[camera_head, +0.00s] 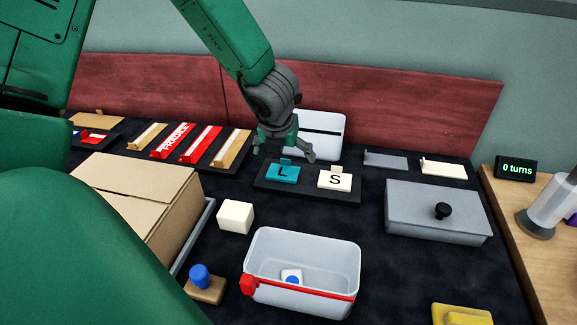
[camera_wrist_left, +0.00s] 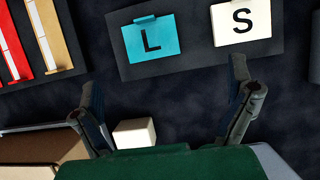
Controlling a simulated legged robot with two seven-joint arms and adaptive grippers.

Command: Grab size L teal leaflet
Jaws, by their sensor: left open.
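The teal leaflet marked L (camera_head: 283,174) lies on a dark tray (camera_head: 307,192) near the middle of the table, left of a white leaflet marked S (camera_head: 335,180). Each has a small raised tab at its back edge. In the left wrist view the teal leaflet (camera_wrist_left: 151,41) is at the top centre and the white S leaflet (camera_wrist_left: 240,22) at the top right. My left gripper (camera_head: 284,148) is open and empty, above and near the teal leaflet; its fingers (camera_wrist_left: 168,105) show below the leaflets in the wrist view. My right gripper is not in view.
A cardboard box (camera_head: 130,192) stands at the left, a white cube (camera_head: 236,217) beside it. A clear bin with a red band (camera_head: 320,250) is in front. A grey lidded box (camera_head: 430,205) stands at the right. Red and tan leaflets (camera_head: 202,145) lie at the back left.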

